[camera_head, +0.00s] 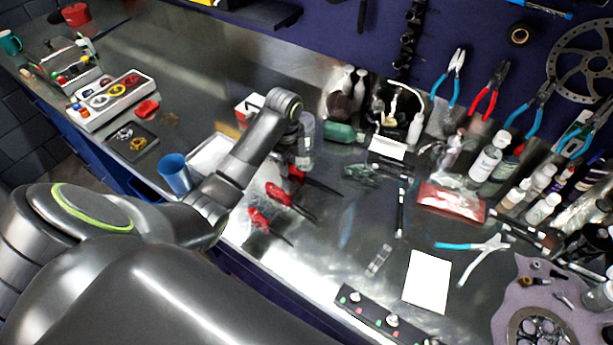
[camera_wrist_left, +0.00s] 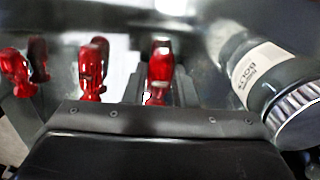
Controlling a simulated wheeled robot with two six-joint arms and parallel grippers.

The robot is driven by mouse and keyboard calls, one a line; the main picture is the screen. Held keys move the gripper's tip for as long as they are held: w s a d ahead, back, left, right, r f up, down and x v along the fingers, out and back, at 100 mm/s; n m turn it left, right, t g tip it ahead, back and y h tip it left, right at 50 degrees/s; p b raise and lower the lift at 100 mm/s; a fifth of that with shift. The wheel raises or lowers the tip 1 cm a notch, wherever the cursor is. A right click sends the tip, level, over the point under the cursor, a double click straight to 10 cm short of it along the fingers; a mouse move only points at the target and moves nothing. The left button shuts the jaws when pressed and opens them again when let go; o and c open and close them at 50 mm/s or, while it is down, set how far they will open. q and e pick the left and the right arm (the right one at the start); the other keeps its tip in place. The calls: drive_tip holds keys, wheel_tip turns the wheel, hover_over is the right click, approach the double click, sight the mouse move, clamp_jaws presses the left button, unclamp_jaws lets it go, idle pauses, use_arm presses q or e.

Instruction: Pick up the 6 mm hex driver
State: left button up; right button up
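Several red-handled drivers lie on the metal bench. In the head view, one red driver (camera_head: 278,194) lies in the middle, another red driver (camera_head: 257,218) is nearer, and the farthest red driver (camera_head: 297,173) is beside my left gripper. I cannot read sizes, so I cannot tell which is the 6 mm hex driver. In the left wrist view, one red handle (camera_wrist_left: 160,68) stands between the fingers of my left gripper (camera_wrist_left: 160,90). Whether they touch it is unclear. Two other red handles (camera_wrist_left: 93,70) (camera_wrist_left: 18,70) are to the left. My right gripper is out of view.
A labelled bottle (camera_wrist_left: 262,72) stands close to the right of my left gripper. A blue cup (camera_head: 174,174) and a pale tray (camera_head: 208,154) are left of my arm. Bare bench (camera_head: 345,240) lies right of the drivers, before white paper (camera_head: 427,281).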

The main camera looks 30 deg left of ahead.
use_arm(q)
drive_tip(key=shift+c, duration=1.2)
clamp_jaws()
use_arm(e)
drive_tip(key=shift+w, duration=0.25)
